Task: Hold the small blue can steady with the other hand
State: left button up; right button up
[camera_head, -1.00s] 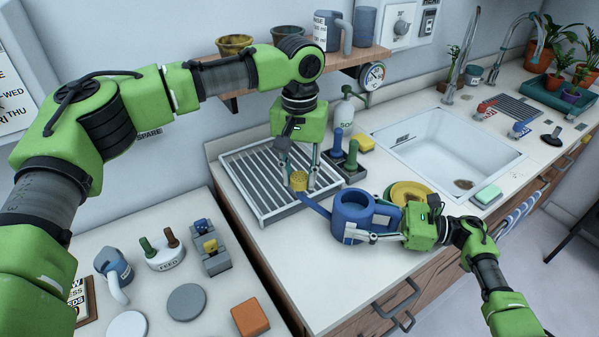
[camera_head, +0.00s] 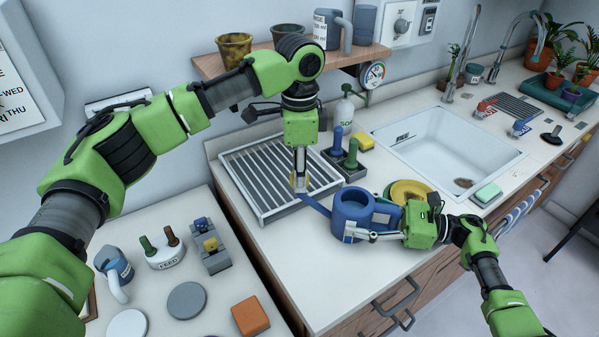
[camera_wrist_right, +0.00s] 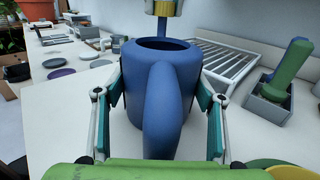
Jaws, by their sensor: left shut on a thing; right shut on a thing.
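The small blue can (camera_head: 345,222) is a watering can standing upright on the white counter. Its spout (camera_head: 315,205) points left toward the drying rack, and its handle (camera_wrist_right: 160,115) faces the camera in the right wrist view. My right gripper (camera_head: 364,230) is shut on the can's body, with one finger on either side in the right wrist view (camera_wrist_right: 160,80). My left gripper (camera_head: 300,187) points down and is shut on the yellow rose at the spout's tip (camera_wrist_right: 162,8), which the fingers mostly hide in the head view.
The slatted drying rack (camera_head: 262,203) lies just behind the spout. A grey caddy (camera_head: 348,172) with blue and green handles stands behind the can, and a yellow dish (camera_head: 408,190) lies beside my right gripper. The sink (camera_head: 440,140) is further right. The counter's front is clear.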

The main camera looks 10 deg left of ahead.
pick_arm(q)
jog(key=shift+m, duration=0.3)
jog(key=o, duration=1.3)
notch_tip(320, 180, up, 12)
pick_arm(e)
jog(key=o, duration=2.3)
jog(key=shift+d, duration=0.1)
